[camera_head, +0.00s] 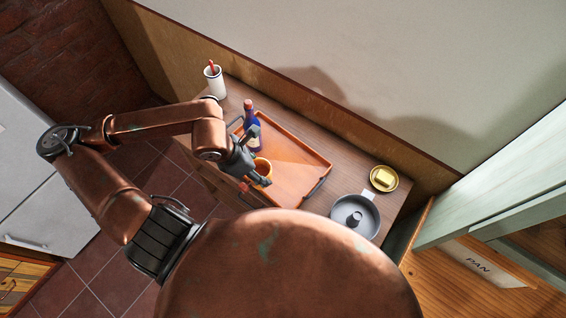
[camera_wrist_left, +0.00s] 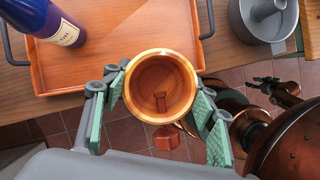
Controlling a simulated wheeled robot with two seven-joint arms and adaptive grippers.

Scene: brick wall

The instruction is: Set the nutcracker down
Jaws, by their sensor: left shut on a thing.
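The nutcracker is a round wooden cup with a screw inside and a knob below its rim. It shows in the left wrist view (camera_wrist_left: 148,82) and, partly covered by the fingers, in the head view (camera_head: 263,165). My left gripper (camera_head: 262,177) is shut on it, with green-padded fingers on either side in the left wrist view (camera_wrist_left: 160,108). The nutcracker appears over the near edge of an orange tray (camera_head: 300,165), with floor tiles showing below it in the wrist view. I cannot tell its height.
A blue bottle (camera_head: 253,137) stands at the tray's left end. A white cup (camera_head: 215,83) holding a red item is at the table's far left. A grey ring-shaped pan (camera_head: 343,220) and a yellow dish with butter (camera_head: 383,179) are on the right. The tray's middle and right are clear.

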